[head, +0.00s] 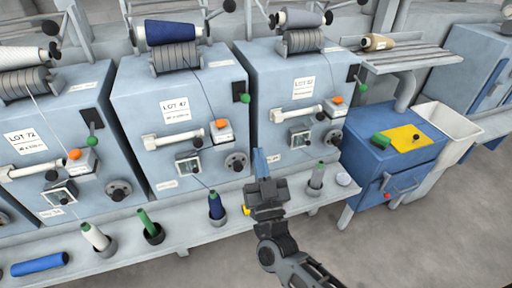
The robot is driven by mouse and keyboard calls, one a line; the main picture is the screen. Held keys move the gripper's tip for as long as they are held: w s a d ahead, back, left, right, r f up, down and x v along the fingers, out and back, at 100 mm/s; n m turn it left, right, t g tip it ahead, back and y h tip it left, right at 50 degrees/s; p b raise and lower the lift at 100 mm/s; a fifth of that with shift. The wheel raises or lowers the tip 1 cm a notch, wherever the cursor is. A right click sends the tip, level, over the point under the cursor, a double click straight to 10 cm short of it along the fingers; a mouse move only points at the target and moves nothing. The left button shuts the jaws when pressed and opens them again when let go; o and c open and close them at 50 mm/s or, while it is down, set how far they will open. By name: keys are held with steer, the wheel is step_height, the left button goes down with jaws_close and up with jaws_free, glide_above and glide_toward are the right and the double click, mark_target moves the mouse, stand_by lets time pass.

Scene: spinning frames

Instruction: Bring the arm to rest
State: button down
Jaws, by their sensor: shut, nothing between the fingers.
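My gripper (261,163) is raised at the centre of the head view, in front of the right-hand spinning frame labelled LOT 52 (303,88). Its fingers point away from me and are together, with nothing held between them. My arm comes up from the lower right of the picture. The gripper covers part of the long ledge (190,234) and the lower front of the machine. A small yellow thing (247,210) shows just left of the gripper's body, mostly hidden.
The ledge bears a blue bobbin (216,207), a green one (149,227), a white one (95,236), a grey-green one (318,176) and a lying blue roll (40,264). A blue cabinet (385,175) and white bin (450,122) stand right. Floor lies clear in front.

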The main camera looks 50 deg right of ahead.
steer(key=shift+s+a+f, duration=0.1)
steer(key=shift+s+a, duration=0.1)
steer(key=shift+s, duration=0.05)
stand_by(0.5)
steer(key=s+a+n+t+y, duration=0.2)
steer(key=s+a+n+y, duration=0.3)
steer(key=s+a+y, duration=0.55)
steer(key=s+a+r+n+g+y, duration=0.2)
steer(key=s, duration=0.6)
steer(key=s+a+r+n+g+y, duration=0.1)
steer(key=s+a+r+g+y, duration=0.1)
steer(key=s, duration=0.6)
steer(key=shift+s+a+r+n+g+y, duration=0.15)
steer(key=shift+a+r+n+g+y, duration=0.15)
steer(key=shift+a+n+g+y, duration=0.25)
steer(key=shift+a, duration=0.1)
